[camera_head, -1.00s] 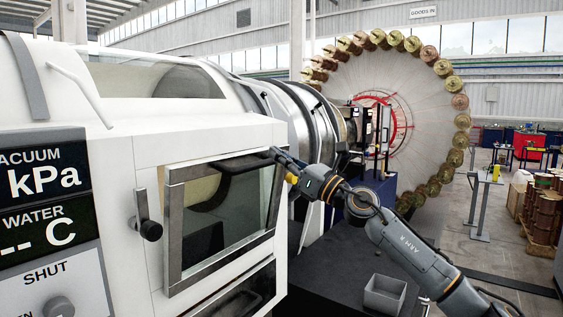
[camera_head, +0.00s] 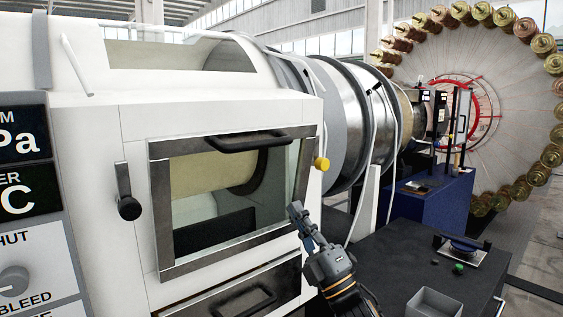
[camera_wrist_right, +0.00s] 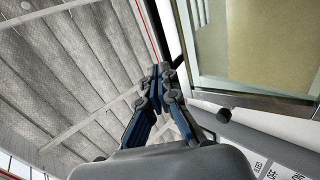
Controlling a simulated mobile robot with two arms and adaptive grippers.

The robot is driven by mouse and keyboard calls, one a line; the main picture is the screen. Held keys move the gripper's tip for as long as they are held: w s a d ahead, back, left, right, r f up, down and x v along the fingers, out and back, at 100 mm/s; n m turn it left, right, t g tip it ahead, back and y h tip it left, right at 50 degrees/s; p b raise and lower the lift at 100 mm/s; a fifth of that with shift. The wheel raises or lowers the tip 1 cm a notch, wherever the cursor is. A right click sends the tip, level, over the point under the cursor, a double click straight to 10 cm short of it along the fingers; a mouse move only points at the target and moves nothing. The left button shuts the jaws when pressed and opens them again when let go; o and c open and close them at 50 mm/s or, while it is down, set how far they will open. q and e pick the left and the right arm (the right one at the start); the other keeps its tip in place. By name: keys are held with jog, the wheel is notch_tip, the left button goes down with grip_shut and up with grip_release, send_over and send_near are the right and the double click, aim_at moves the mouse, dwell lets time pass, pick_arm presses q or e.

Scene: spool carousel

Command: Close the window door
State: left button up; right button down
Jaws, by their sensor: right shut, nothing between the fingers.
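The window door (camera_head: 222,259) is a grey metal frame around glass on the front of the white machine. Its black bar handle (camera_head: 248,143) runs along the top edge. The door looks about flush with the machine front, but I cannot tell whether it is fully seated. A black lever (camera_head: 125,195) stands left of the frame. My right gripper (camera_head: 296,210) is shut and empty, by the door's lower right corner; contact is unclear. In the right wrist view its fingers (camera_wrist_right: 160,76) meet, and the door frame (camera_wrist_right: 255,98) shows at upper right. My left gripper is not in view.
A yellow knob (camera_head: 321,163) sits right of the door. A drawer-like front with a handle (camera_head: 245,303) is below it. A grey open bin (camera_head: 434,302) stands on the dark worktop (camera_head: 395,262) at right. The large spool wheel (camera_head: 500,110) is behind.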

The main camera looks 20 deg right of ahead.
aim_at(258, 148)
jog(key=p+x, duration=0.2)
jog(key=x, duration=0.2)
jog(key=p+x, duration=0.2)
jog(key=x, duration=0.3)
jog(key=a+p+x, duration=0.1)
jog(key=p+x, duration=0.1)
jog(key=x, duration=0.2)
jog(key=shift+r, duration=0.2)
jog(key=shift+w+a+r, duration=0.1)
jog(key=shift+r, duration=0.05)
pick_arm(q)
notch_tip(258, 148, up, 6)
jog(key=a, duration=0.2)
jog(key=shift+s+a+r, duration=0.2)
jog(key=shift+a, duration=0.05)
pick_arm(e)
jog(key=shift+w, duration=0.15)
